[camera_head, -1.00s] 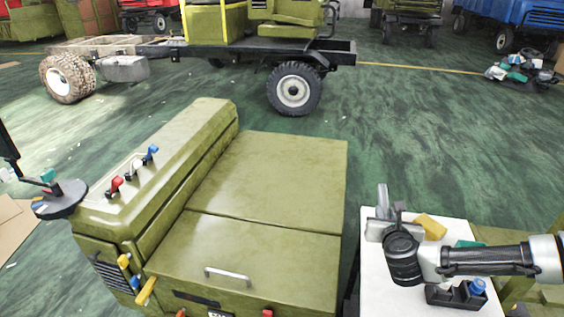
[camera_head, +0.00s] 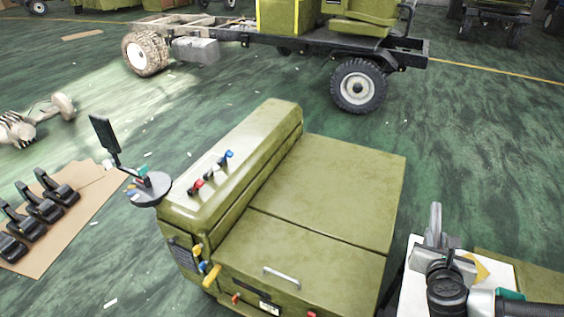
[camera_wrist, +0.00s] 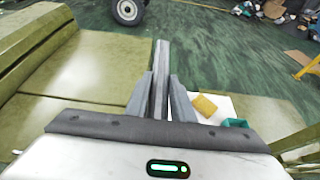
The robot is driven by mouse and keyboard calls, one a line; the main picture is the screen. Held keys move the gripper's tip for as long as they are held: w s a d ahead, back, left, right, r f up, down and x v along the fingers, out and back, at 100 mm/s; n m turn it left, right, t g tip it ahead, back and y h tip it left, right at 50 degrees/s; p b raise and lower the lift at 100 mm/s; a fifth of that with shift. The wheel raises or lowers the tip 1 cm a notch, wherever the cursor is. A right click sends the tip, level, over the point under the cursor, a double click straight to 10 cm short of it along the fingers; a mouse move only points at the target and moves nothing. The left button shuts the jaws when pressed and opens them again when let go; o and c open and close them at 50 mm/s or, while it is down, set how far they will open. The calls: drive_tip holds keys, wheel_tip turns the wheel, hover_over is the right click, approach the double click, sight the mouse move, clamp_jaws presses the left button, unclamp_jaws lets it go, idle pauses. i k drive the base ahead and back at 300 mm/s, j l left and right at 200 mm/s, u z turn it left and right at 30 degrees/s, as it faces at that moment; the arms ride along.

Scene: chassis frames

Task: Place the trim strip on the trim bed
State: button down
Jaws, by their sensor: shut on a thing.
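The trim strip (camera_wrist: 160,75) is a narrow grey bar standing up between the fingers of my gripper (camera_wrist: 161,98) in the wrist view. My gripper is shut on it. In the head view my gripper (camera_head: 440,250) is at the lower right, above a white table top, with the grey strip (camera_head: 435,218) sticking up from it. The fingers hide the strip's lower part. Nothing is clearly recognisable as the trim bed; the olive cabinet (camera_head: 330,195) with a flat two-panel top stands left of my gripper, apart from it.
The white table (camera_head: 413,285) carries a yellow block (camera_wrist: 204,105) and a teal item (camera_wrist: 235,123). Small coloured levers (camera_head: 210,175) and a round dark tray (camera_head: 149,189) are on the cabinet's left. Several black pedals lie on cardboard (camera_head: 75,215). A truck chassis (camera_head: 300,45) stands behind; green floor lies between.

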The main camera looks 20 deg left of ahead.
sight(197, 174)
drive_tip(key=j, duration=0.95)
drive_tip(key=k+j, duration=0.15)
drive_tip(key=j, duration=1.8)
drive_tip(key=k+j, duration=0.15)
drive_tip(key=j, duration=1.8)
drive_tip(key=i+j, duration=0.4)
drive_tip(key=j+z, duration=0.05)
drive_tip(key=j, duration=0.05)
